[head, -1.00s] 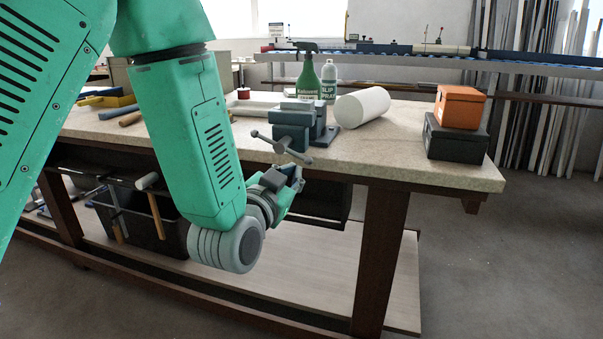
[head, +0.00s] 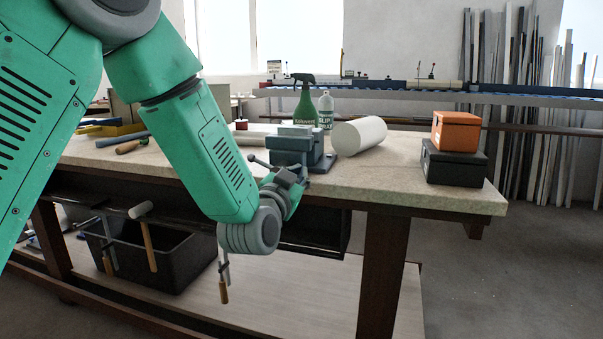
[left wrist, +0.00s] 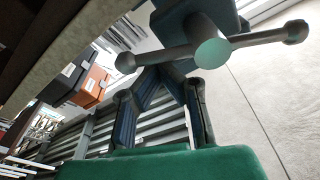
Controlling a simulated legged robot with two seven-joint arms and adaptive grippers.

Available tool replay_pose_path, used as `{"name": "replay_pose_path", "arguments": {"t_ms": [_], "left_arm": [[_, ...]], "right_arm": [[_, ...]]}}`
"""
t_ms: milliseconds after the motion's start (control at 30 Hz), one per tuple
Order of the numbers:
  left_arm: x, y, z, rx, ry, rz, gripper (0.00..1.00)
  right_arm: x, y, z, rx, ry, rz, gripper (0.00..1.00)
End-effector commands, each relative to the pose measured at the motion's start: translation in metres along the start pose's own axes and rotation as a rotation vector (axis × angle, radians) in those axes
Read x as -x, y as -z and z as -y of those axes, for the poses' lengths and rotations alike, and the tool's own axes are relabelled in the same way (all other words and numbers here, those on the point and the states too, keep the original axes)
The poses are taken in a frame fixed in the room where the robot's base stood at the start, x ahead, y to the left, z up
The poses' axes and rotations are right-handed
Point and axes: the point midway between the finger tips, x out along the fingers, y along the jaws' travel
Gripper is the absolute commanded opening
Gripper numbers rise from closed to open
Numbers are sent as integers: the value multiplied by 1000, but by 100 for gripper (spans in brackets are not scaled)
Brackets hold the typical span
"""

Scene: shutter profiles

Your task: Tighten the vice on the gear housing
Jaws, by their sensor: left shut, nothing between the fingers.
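The blue-grey vice (head: 290,146) stands at the front edge of the bench. Its bar handle (head: 260,160) sticks out towards me, partly hidden by my gripper. I cannot make out a gear housing in its jaws. My left gripper (head: 296,176) is just below and in front of the vice, close to the handle. It is shut and empty. In the left wrist view the handle (left wrist: 255,41), with ball ends and a round screw head, crosses just beyond my fingers (left wrist: 163,78). I cannot tell whether they touch it. My right gripper is out of view.
An orange box (head: 456,131) sits on a black box (head: 453,163) at the right. The bench top (head: 390,175) between is clear. Black bins (head: 185,262) and hammers hang or stand below.

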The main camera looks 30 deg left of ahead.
Motion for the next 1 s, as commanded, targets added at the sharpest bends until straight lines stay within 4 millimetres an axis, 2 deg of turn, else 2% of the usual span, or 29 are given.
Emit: {"name": "replay_pose_path", "arguments": {"t_ms": [467,567,833,1000], "left_arm": [[2,-5,0,-10,-2,1,0],[2,-6,-1,-72,-11,1,0],[4,-21,-4,-368,-55,4,0],[5,-26,-4,-453,-66,3,0]], "right_arm": [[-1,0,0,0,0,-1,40],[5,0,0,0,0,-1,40],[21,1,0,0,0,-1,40],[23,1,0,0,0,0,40]]}}
